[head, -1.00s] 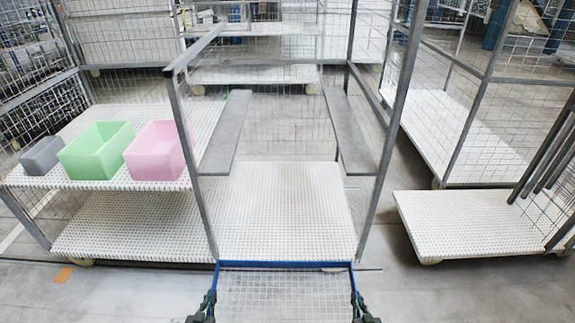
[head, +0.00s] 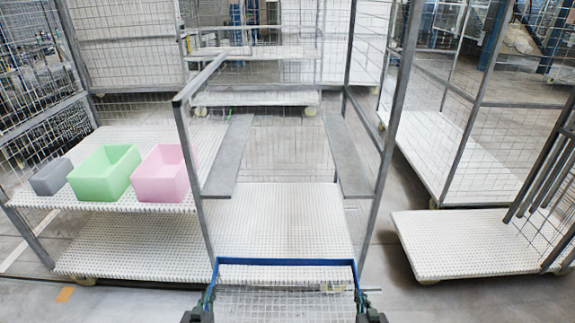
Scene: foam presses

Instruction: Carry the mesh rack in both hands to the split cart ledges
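The mesh rack (head: 284,262) has a blue rim and a wire mesh floor, and shows at the bottom centre of the head view. My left gripper (head: 207,301) is at its left side and my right gripper (head: 362,301) at its right side. Both grippers appear closed on the rack's side rims, though the fingertips are small and partly cut off. The split cart stands straight ahead, with a left grey ledge (head: 229,155) and a right grey ledge (head: 347,155) and an open gap between them. The rack's far edge overlaps the front of the cart's white lower deck (head: 275,215) in the picture.
Upright posts (head: 383,170) flank the cart's front opening. At left, a shelf cart holds a grey bin (head: 50,177), a green bin (head: 105,173) and a pink bin (head: 161,174). At right stands a low white platform cart (head: 460,245). Both ledges are bare.

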